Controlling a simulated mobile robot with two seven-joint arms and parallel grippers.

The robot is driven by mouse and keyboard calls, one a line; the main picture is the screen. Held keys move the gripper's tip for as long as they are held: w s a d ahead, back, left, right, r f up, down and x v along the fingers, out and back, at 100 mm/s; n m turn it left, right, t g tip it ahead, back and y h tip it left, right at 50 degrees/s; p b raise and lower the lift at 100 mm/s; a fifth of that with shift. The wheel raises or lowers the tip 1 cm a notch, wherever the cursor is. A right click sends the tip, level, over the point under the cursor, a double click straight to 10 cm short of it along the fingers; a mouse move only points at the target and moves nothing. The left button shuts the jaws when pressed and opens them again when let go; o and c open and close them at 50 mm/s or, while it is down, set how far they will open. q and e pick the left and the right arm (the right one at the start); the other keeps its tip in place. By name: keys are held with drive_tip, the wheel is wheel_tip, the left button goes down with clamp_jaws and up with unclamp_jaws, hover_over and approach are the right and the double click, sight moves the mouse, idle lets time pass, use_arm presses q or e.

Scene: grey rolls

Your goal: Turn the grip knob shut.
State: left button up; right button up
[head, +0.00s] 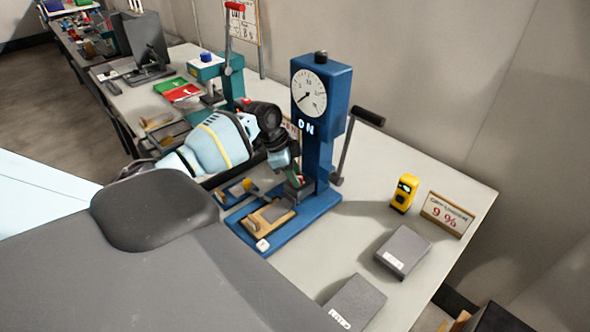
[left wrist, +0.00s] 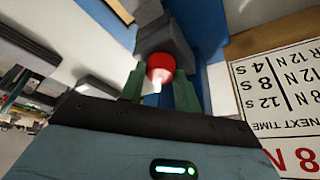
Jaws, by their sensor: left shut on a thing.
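The red grip knob (left wrist: 160,66) shows in the left wrist view, on a dark grey block (left wrist: 163,35). My left gripper (left wrist: 158,88) has one green finger on each side of it and is shut on it. In the head view my left gripper (head: 296,180) reaches in from the left to the lower column of a blue test stand (head: 318,155). There the knob is mostly hidden by the gripper. The stand has a round dial (head: 309,94) at the top and a black-handled lever (head: 367,117) on its right side. My right gripper is not in view.
A teal press with a red lever (head: 232,60) stands behind my arm. The table's right front is partly clear.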

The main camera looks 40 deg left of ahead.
use_arm(q)
drive_tip(key=o, duration=1)
drive_tip(key=shift+c, duration=0.2)
drive_tip(key=v, duration=0.8)
drive_tip(key=shift+f, duration=0.1)
